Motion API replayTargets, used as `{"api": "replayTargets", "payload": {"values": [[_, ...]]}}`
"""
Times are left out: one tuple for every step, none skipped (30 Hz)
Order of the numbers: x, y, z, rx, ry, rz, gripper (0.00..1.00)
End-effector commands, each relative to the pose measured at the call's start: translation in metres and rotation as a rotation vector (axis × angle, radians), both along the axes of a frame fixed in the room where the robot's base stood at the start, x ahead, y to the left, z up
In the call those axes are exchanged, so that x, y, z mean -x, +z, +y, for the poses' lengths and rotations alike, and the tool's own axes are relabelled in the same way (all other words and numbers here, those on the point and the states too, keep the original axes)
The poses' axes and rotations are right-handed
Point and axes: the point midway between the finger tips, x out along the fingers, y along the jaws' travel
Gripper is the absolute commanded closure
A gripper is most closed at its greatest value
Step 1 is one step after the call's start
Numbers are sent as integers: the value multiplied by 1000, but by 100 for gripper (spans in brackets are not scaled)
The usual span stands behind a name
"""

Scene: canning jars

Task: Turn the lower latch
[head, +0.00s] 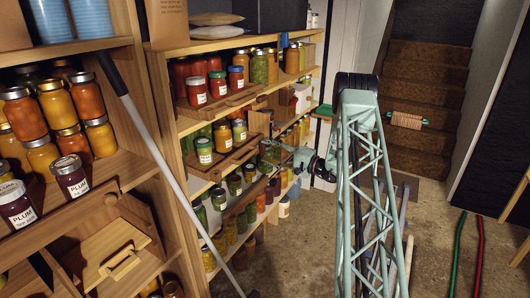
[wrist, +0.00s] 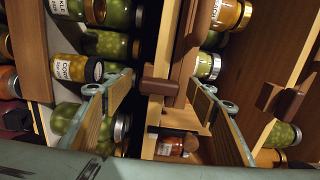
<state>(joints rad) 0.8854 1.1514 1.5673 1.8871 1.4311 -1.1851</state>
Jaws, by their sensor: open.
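My gripper (wrist: 162,88) is open in the wrist view, with one finger on each side of a small brown wooden block (wrist: 160,87) that looks like a turn latch. The block lies between the fingertips; I cannot tell whether either finger touches it. A second brown block (wrist: 280,102) sits on a wooden panel further right. I cannot tell for certain which is the lower latch. In the head view my gripper (head: 284,156) is at the right end of the middle shelves, facing the jars; the latch there is too small to make out.
Glass jars (wrist: 75,68) crowd both sides of the fingers, and an orange jar (wrist: 170,146) shows between them. Shelves of jars (head: 205,157) fill the left of the head view. Stairs (head: 420,75) stand behind; the concrete floor (head: 430,240) has red and green hoses.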

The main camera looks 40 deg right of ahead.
Motion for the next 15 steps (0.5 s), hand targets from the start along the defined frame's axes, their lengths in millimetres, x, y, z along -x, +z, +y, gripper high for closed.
{"api": "replayTargets", "payload": {"values": [[5, 0, -3, 0, -1, 0, 48], [8, 0, -4, 0, -1, 0, 48], [13, 0, -5, 0, -2, 0, 48], [16, 0, -6, 0, -2, 0, 48], [20, 0, -8, 0, -2, 0, 48], [26, 0, -10, 0, -3, 0, 48], [30, 0, -11, 0, -2, 0, 48], [34, 0, -13, 0, -2, 0, 48], [39, 0, -14, 0, -1, -1, 48], [44, 0, -16, 0, -2, -1, 48], [48, 0, -18, 0, -2, -1, 48], [54, 0, -20, 0, -3, 0, 48], [58, 0, -21, -1, -2, 0, 48], [62, 0, -22, -1, -2, 0, 48], [67, 0, -24, -1, -1, 0, 48]]}}
